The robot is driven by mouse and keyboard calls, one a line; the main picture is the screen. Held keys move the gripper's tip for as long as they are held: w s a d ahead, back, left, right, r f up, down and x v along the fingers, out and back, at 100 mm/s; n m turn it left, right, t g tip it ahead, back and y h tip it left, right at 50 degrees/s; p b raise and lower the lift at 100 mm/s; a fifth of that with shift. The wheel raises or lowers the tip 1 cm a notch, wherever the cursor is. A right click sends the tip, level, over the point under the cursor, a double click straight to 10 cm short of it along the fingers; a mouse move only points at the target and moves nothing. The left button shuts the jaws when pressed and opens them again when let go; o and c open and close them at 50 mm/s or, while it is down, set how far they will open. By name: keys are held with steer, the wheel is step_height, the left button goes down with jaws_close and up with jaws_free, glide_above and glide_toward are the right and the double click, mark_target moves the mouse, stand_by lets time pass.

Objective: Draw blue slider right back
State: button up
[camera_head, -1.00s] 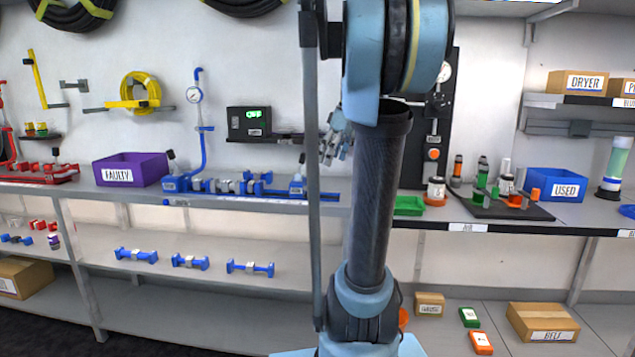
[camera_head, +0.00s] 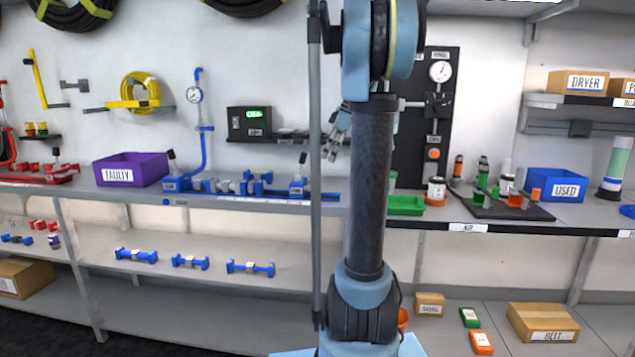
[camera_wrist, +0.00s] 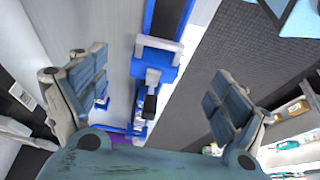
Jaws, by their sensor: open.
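The blue slider (camera_head: 298,187) is a small blue block with a black-tipped handle. It sits on a thin blue rail (camera_head: 325,197) at the right end of the blue unit on the shelf. In the wrist view, the blue block (camera_wrist: 155,70) with its black knob (camera_wrist: 150,107) lies between my fingers, apart from both. My gripper (camera_wrist: 158,72) is open and empty, with one finger on each side of the picture. In the head view my gripper (camera_head: 337,138) is partly hidden behind my arm, above and right of the slider.
The blue unit with its gauge (camera_head: 194,95) stands left of the slider. A purple FAULTY bin (camera_head: 131,170) is farther left. A green tray (camera_head: 405,205) and a dark gauge panel (camera_head: 412,150) are to the right. A black box with a green display (camera_head: 249,121) is behind.

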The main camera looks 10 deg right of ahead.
mark_target(316, 184)
steer(key=x, duration=1)
steer(key=shift+a+f, duration=0.1)
steer(key=shift+f, duration=0.15)
steer(key=c, duration=1.5)
